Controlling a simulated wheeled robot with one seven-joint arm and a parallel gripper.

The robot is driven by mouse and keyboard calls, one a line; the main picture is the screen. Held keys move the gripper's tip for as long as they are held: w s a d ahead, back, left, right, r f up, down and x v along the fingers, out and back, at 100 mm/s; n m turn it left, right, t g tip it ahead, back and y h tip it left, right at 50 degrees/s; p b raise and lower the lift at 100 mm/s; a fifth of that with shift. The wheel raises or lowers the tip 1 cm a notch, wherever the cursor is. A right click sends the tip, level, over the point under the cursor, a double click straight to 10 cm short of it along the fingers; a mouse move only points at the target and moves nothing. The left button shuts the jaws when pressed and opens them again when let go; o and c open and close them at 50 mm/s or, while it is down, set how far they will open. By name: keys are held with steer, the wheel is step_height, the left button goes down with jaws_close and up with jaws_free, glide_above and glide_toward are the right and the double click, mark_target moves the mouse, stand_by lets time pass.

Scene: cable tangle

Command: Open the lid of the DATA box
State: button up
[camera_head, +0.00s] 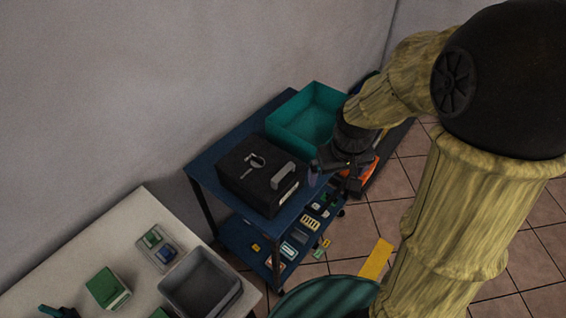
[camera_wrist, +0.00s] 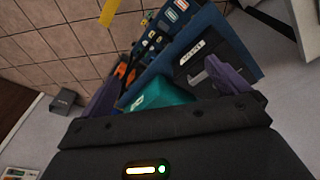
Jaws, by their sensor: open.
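The DATA box is a black box (camera_head: 243,182) on the top shelf of a blue cart; its lid looks shut. A grey handle (camera_head: 283,175) stands at its right front edge, by a white label. In the wrist view the box (camera_wrist: 222,50) shows its white label (camera_wrist: 192,50), and the grey handle (camera_wrist: 213,72) appears close to the right finger. My gripper (camera_head: 334,180) is open and empty, to the right of the box and apart from it in the head view. Its purple fingers (camera_wrist: 165,90) show in the wrist view.
A teal bin (camera_head: 288,136) stands behind the box on the cart (camera_head: 213,163). The lower shelf (camera_head: 245,243) holds several small parts. A white table (camera_head: 105,228) with a grey bin (camera_head: 222,300) and green blocks is at the left.

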steer(key=w+a+r+n+g+p, duration=0.1)
steer(key=w+a+r+n+p, duration=0.25)
steer(key=w+a, duration=0.45)
steer(key=n+g+p, duration=0.1)
steer(key=n+p, duration=0.1)
steer(key=n, duration=0.2)
glide_above(283, 172)
steer(key=shift+r+b, duration=0.25)
steer(key=shift+b, duration=0.05)
step_height(283, 172, down, 17)
steer(key=p, duration=0.4)
steer(key=shift+f, duration=0.2)
steer(key=shift+c, duration=0.4)
steer(key=shift+r, duration=0.1)
steer(key=c, duration=1.1)
